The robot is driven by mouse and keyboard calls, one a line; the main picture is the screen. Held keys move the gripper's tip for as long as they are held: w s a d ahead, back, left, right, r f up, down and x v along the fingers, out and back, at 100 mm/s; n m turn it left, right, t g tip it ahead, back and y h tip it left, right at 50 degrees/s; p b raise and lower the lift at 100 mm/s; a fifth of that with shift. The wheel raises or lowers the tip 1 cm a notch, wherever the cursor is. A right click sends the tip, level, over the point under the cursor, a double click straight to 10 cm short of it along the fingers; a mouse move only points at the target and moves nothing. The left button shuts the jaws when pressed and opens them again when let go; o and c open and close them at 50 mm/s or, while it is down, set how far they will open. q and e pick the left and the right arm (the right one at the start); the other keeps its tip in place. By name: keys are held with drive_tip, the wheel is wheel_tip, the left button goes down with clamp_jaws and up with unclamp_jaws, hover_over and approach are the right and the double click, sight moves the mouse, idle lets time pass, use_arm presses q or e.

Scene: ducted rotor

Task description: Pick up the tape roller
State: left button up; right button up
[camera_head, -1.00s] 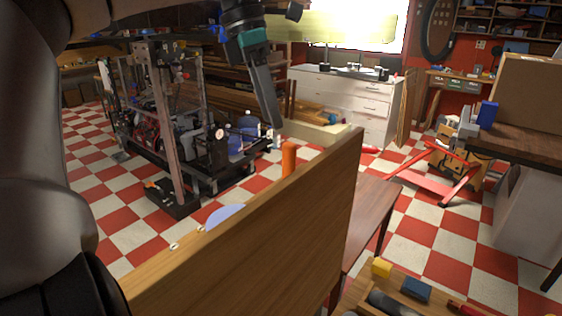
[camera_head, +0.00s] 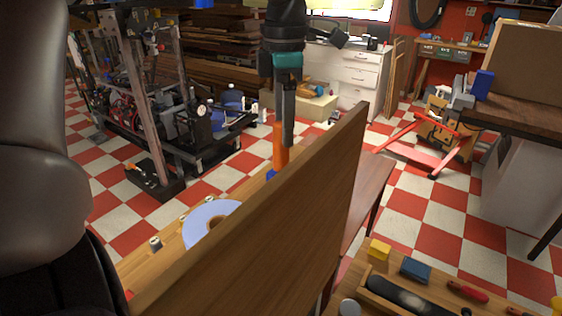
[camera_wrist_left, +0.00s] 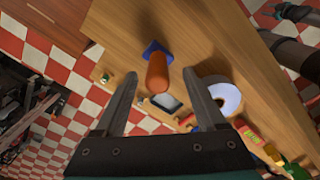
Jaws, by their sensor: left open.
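An orange handle on a blue base (camera_head: 280,150), which looks like the tape roller, stands on the wooden worktop behind a tall wooden panel. The handle also shows in the left wrist view (camera_wrist_left: 157,75). My left gripper (camera_head: 288,140) is open and points down at the handle. In the left wrist view its fingers (camera_wrist_left: 161,72) lie on either side of the handle with gaps. I cannot tell how far down the fingers reach along it.
The wooden panel (camera_head: 270,225) rises in front of the worktop. A pale ring-shaped disc (camera_head: 199,224) lies near the handle, and small items line the worktop edge. A dark block (camera_wrist_left: 166,102) lies close by. A tool tray (camera_head: 410,298) is at lower right.

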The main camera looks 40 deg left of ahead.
sight(281, 148)
use_arm(q)
drive_tip(key=shift+a+f+p, duration=0.15)
drive_tip(key=shift+f+p, duration=0.15)
drive_tip(key=shift+f, duration=1.15)
drive_tip(key=shift+a+f+p, duration=0.1)
drive_tip(key=shift+f+p, duration=0.15)
drive_tip(key=shift+f, duration=1.2)
clamp_jaws()
drive_tip(key=shift+r, duration=0.1)
